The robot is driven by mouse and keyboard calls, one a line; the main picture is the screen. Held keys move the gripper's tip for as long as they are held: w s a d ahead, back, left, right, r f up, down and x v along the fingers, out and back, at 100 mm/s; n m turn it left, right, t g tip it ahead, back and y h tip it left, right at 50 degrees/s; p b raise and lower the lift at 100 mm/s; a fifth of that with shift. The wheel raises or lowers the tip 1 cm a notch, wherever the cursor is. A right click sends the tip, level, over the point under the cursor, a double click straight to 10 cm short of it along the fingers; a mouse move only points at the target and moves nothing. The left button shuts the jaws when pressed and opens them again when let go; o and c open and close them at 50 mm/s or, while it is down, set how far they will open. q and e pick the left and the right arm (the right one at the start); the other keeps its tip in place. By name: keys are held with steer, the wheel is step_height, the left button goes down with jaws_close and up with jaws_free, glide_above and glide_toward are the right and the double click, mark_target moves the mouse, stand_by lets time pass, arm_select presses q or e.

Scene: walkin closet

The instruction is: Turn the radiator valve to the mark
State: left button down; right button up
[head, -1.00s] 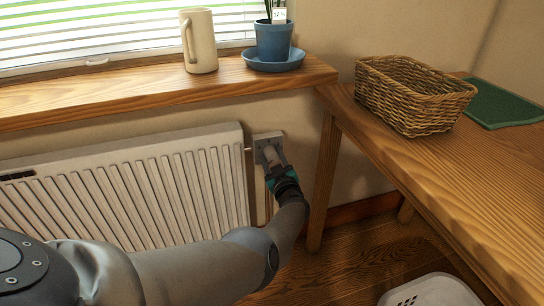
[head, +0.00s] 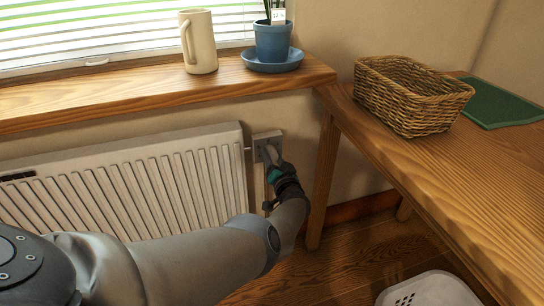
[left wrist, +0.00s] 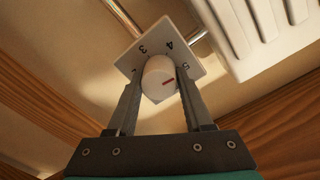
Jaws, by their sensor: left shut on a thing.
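In the head view the plate (head: 259,137) shows beside the radiator's right end, and my left gripper (head: 272,156) covers most of the knob. My right gripper is not in view.
The white radiator (head: 150,185) is just left of the valve. A wooden sill (head: 130,96) above holds a mug (head: 201,45) and a blue pot (head: 272,42). A wooden table (head: 440,160) with a wicker basket (head: 410,95) stands right, its leg (head: 322,185) close to my wrist.

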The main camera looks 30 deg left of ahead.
arm_select(q)
steer(key=m, duration=0.3)
steer(key=shift+f, duration=0.1)
steer(key=shift+m, duration=0.7)
